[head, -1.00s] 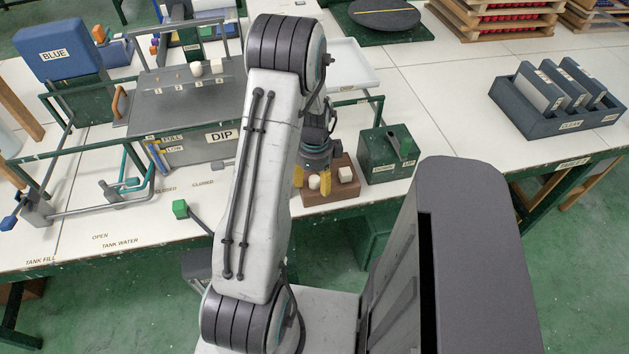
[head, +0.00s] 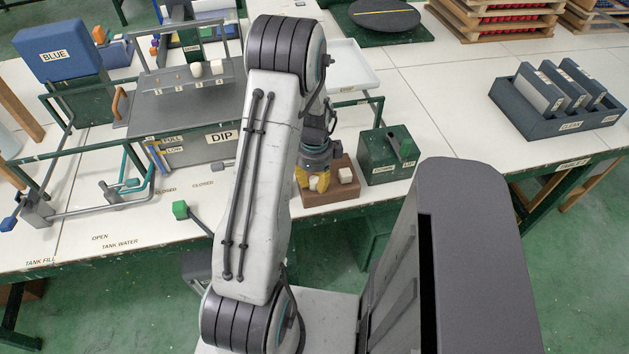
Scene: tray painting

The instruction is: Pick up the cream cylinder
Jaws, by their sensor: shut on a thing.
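The cream cylinder (head: 313,183) stands at the left part of a brown wooden block (head: 328,194) near the table's front edge. My gripper (head: 313,181), with yellow fingers, points down over the block and is shut on the cylinder, with a finger at each side. The fingers and the wrist hide part of the cylinder. I cannot tell whether it is lifted off the block. A cream cube (head: 346,175) sits on the same block, just right of my gripper.
A green box with a lever (head: 385,158) stands close at the right of the block. The grey DIP tank (head: 190,100) with its rails is at the left. A dark rack of grey plates (head: 555,100) is far right. The white tabletop between is clear.

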